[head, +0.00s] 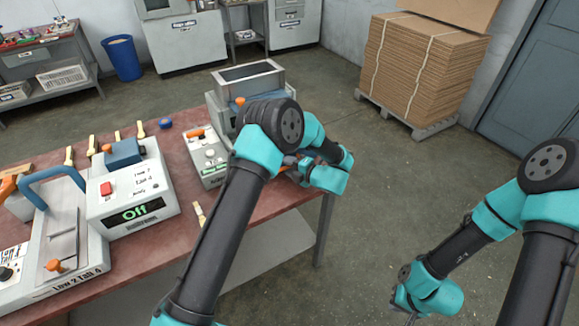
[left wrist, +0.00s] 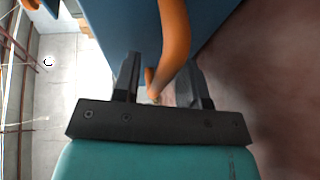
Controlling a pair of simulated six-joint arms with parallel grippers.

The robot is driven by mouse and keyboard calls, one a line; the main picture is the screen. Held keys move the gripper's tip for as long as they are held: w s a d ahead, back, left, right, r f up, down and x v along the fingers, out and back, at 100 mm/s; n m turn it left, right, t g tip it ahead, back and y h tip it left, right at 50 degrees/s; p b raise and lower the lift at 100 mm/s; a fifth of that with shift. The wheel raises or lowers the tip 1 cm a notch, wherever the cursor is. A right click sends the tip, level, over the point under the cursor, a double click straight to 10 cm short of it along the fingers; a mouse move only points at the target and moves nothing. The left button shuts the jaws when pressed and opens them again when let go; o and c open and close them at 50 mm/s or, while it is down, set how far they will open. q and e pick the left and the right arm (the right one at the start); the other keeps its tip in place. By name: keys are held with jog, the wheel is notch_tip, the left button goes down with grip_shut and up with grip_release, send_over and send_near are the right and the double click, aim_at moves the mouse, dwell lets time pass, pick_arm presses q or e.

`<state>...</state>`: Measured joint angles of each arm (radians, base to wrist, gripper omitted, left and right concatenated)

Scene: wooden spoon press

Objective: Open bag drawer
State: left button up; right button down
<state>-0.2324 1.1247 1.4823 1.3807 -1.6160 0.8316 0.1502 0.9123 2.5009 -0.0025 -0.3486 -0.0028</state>
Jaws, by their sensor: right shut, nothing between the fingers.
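In the left wrist view, an orange curved handle (left wrist: 176,38) stands out from a blue surface (left wrist: 118,22). I cannot tell for certain that this is the bag drawer. My left gripper (left wrist: 160,78) has its two fingers apart, one on each side of the handle, with a gap showing on the left. In the head view, my left gripper (head: 291,162) is mostly hidden behind its arm, at the right end of the table beside a grey machine (head: 216,112). My right gripper (head: 411,317) hangs low at the bottom edge, largely cut off, shut and empty, away from the table.
A cardboard stack (head: 420,65) stands on a pallet. The floor right of the table is clear.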

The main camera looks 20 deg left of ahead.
pick_arm(q)
jog(key=shift+c, duration=0.5)
grip_shut()
